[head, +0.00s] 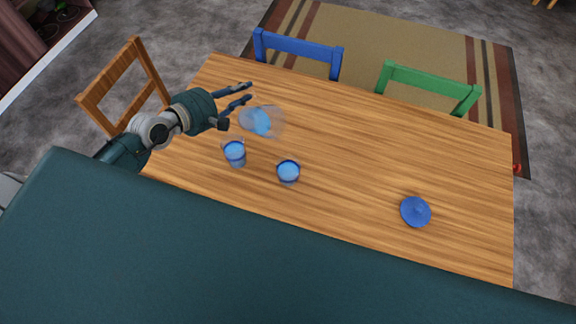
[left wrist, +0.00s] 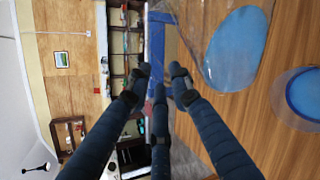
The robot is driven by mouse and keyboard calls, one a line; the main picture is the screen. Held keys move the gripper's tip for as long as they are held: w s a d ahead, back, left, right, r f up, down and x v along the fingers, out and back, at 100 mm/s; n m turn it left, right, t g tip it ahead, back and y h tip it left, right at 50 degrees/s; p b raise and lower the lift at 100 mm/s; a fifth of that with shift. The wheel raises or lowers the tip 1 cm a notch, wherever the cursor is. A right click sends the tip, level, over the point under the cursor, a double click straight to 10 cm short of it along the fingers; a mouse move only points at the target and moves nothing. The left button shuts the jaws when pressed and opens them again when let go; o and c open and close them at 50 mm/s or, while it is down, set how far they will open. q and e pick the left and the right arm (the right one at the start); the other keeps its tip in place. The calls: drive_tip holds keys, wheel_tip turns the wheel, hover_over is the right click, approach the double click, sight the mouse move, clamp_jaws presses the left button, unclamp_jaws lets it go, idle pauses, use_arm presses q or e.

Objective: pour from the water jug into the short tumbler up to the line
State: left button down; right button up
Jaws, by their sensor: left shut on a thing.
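The clear water jug (head: 262,121) holds light blue water and looks tilted above the table's left part. My left gripper (head: 247,92) is at the jug's upper left side, shut on it; the exact hold, perhaps the handle, is hard to see. In the left wrist view, the jug (left wrist: 236,48) is just right of the fingers (left wrist: 165,85). The short tumbler (head: 288,172), with a blue band and blue water, stands upright to the jug's lower right. A taller glass (head: 234,153), also with blue water, stands to the lower left. My right gripper is out of view.
A blue lid-like disc (head: 416,211) lies on the wooden table (head: 360,150) at the right. Blue (head: 298,50), green (head: 428,85) and wooden (head: 122,85) chairs stand around it. The table's middle and far right are clear.

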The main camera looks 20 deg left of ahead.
use_arm(q)
drive_tip(key=shift+a+r, duration=0.1)
drive_tip(key=shift+r, duration=0.05)
drive_tip(key=shift+w+b, duration=0.1)
drive_tip(key=shift+b, duration=0.35)
drive_tip(key=w+a+f+n+g+h+b, duration=0.35)
drive_tip(key=a+n+b, duration=0.2)
drive_tip(key=b, duration=0.85)
wheel_tip(320, 180, up, 7)
drive_tip(key=p, duration=0.4)
drive_tip(key=shift+s+d+t+h, duration=0.3)
drive_tip(key=shift+d+t+h, duration=0.05)
drive_tip(key=shift+d+t, duration=0.1)
drive_tip(key=shift+r+n, duration=0.1)
drive_tip(key=shift+n, duration=0.15)
